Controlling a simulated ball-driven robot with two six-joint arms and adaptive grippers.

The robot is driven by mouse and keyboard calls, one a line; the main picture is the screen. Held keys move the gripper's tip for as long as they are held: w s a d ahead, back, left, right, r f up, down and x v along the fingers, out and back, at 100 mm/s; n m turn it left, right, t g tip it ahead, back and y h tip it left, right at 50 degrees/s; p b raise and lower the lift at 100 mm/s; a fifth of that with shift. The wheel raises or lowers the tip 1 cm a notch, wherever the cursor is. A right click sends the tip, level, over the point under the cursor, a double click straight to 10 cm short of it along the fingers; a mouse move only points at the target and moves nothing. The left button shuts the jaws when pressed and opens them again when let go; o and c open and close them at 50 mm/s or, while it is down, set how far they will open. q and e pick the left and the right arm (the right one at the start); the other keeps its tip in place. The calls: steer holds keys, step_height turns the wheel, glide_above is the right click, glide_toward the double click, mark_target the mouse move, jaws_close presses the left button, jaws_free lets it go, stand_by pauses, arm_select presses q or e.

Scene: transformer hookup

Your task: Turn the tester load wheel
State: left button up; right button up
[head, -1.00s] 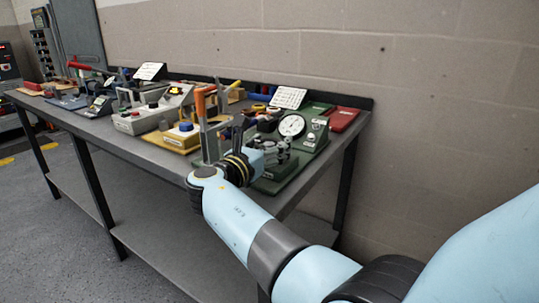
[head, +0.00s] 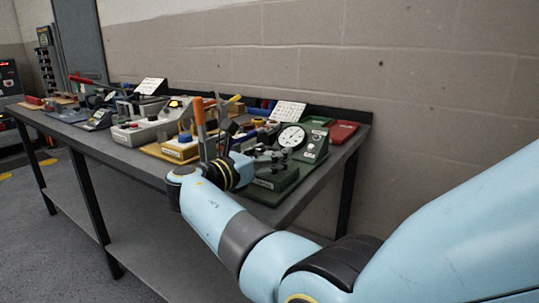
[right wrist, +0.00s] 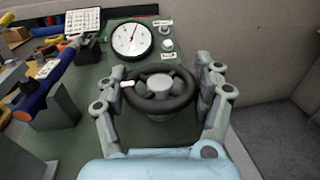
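The load wheel (right wrist: 159,88) is a dark ring with spokes and a grey hub on the green tester (right wrist: 85,140). In the right wrist view it lies between the two fingers of my right gripper (right wrist: 160,85), which are apart, one on each side of the rim. I cannot tell if the fingers touch the rim. The tester's white round dial (right wrist: 131,40) stands behind the wheel. In the head view the right gripper (head: 270,158) is over the front of the green tester (head: 275,190), and the wheel is mostly hidden. The left gripper is not in view.
An orange-handled tool (head: 200,120) stands upright left of my right wrist. A blue-and-orange handle (right wrist: 45,88) lies left of the wheel. A red item (head: 343,131) lies at the bench's back right. Several devices crowd the bench (head: 90,137) to the left.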

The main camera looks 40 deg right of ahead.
mark_target(269, 152)
steer(key=o, duration=0.4)
steer(key=shift+o, duration=0.2)
step_height(269, 152, up, 10)
steer(key=shift+r, duration=0.1)
steer(key=shift+a, duration=0.1)
stand_by(0.5)
